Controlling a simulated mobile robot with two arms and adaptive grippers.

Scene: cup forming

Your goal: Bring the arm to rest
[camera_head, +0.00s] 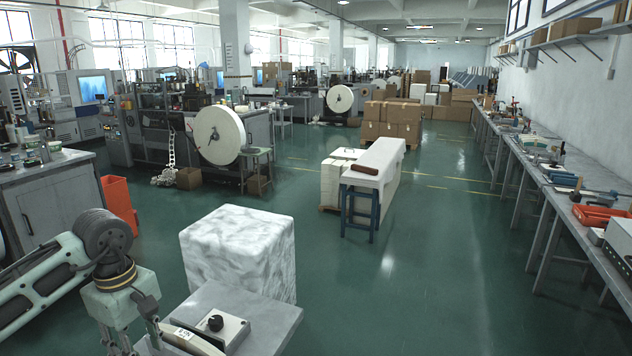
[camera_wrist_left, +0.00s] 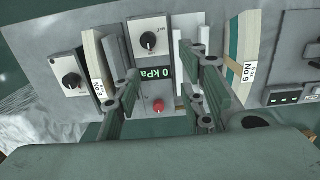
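My left arm (camera_head: 60,270) comes in from the left in the head view, its wrist bent down beside a grey machine top (camera_head: 262,312). In the left wrist view my left gripper (camera_wrist_left: 165,92) is open, with its fingers wide apart and nothing between them. It hangs over a grey panel with a "0 kPa" display (camera_wrist_left: 156,81), a red button (camera_wrist_left: 158,105) and a black knob (camera_wrist_left: 148,40). I cannot tell whether the fingers touch the panel. My right arm and gripper are not in view.
A white marbled block (camera_head: 237,255) stands just behind the machine. Curved pale pieces, one labelled "No 9" (camera_wrist_left: 247,65), flank the panel. An orange bin (camera_head: 119,203) is on the left.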

